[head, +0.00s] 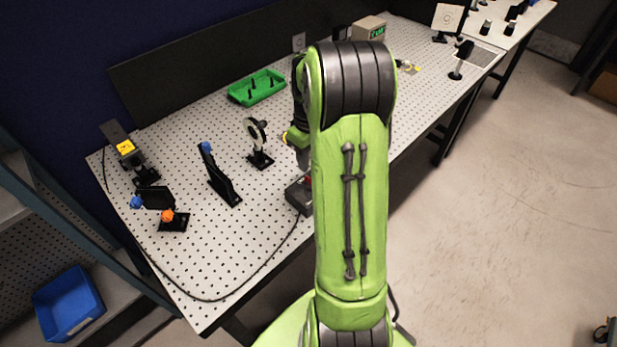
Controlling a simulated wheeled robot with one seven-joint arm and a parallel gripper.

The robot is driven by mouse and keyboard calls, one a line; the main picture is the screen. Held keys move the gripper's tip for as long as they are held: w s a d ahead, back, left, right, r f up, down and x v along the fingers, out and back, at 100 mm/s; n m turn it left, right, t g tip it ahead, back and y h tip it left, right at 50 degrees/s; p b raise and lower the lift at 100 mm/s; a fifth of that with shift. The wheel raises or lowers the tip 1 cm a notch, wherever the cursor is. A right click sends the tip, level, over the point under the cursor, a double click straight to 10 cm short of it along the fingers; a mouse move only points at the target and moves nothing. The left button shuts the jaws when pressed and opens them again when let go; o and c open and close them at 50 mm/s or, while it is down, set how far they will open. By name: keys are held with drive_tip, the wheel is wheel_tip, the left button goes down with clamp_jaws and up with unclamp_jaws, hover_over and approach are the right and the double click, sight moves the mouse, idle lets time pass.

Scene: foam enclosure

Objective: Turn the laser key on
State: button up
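A small dark box (298,196) stands on the near side of the perforated table, with a black cable running from it. A bit of red shows at its right side, where my arm covers the rest. I cannot make out a key on it. A dark device with a yellow label (126,147) stands at the table's left end. My green arm reaches over the table, and its wrist end shows only in part left of the arm, above the dark box. My gripper's fingers are hidden or too small to read.
Optic mounts stand on the table (215,260), including a tall black plate (222,182) and a round mount (258,145). A green tray (257,87) lies at the back. A box with a green display (369,29) is farther right.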

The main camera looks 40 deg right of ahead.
wheel_tip(320, 180, down, 7)
drive_tip(key=shift+s+f+b, duration=0.1)
drive_tip(key=shift+s+b, duration=0.05)
drive_tip(key=shift+b, duration=0.15)
drive_tip(key=shift+f, duration=0.35)
clamp_jaws()
